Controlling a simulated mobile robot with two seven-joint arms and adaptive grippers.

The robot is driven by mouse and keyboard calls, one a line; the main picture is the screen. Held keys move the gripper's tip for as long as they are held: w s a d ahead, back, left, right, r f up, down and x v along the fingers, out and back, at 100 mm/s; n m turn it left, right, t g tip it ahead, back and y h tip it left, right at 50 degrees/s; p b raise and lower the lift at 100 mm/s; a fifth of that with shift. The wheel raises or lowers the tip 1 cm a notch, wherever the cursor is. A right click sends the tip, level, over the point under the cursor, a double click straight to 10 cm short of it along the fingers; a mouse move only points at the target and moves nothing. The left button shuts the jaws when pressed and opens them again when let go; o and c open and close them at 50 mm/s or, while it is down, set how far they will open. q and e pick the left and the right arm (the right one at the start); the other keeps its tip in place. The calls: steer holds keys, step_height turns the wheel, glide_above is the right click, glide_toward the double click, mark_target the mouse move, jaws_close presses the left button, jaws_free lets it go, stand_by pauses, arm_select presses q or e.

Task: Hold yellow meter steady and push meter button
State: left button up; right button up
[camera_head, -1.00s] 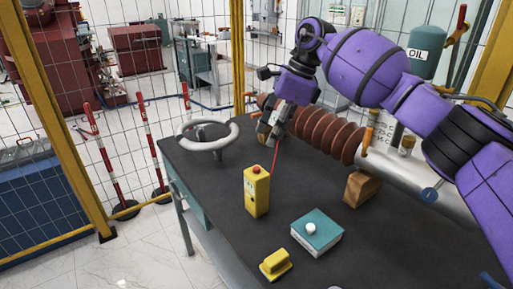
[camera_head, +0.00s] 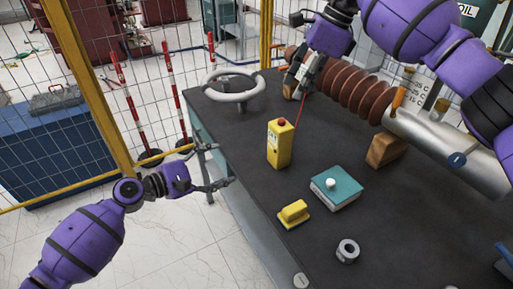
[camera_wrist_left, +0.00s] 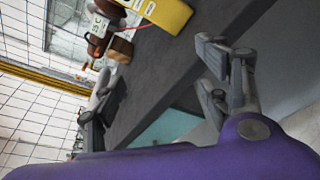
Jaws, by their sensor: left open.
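The yellow meter (camera_head: 280,146) stands upright on the dark table top. Its red button (camera_head: 281,122) is on top, and a red lead runs from beside it up to my right gripper. My left gripper (camera_head: 222,165) is open and empty at the table's left edge, left of the meter and apart from it. In the left wrist view, my left gripper's spread fingers (camera_wrist_left: 158,62) show, with part of the yellow meter (camera_wrist_left: 165,10) at the top edge. My right gripper (camera_head: 306,76) is by the brown ribbed bushing (camera_head: 350,88); its closure is unclear.
A grey ring wheel (camera_head: 234,88) stands behind the meter. A teal box (camera_head: 343,191), a yellow block (camera_head: 293,213) and a metal nut (camera_head: 347,250) lie in front. A wooden block (camera_head: 385,150) supports the bushing. A mesh fence stands left.

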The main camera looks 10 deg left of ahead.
arm_select(q)
steer(key=w+d+r+n+h, duration=0.1)
steer(key=w+d+r+n, duration=0.1)
steer(key=d+r, duration=0.1)
steer(key=n+h, duration=0.2)
steer(key=n, duration=0.3)
glide_toward(273, 141)
steer(key=shift+g, duration=0.3)
steer(key=x, duration=0.5)
steer(key=shift+w+a, duration=0.2)
steer(key=shift+w, duration=0.05)
steer(key=shift+n, duration=0.3)
steer(key=x, duration=0.7)
steer(key=shift+w+d, duration=0.1)
steer(key=shift+d, duration=0.2)
steer(key=c, duration=1.5)
arm_select(e)
steer(key=shift+c, duration=0.3)
jaws_close()
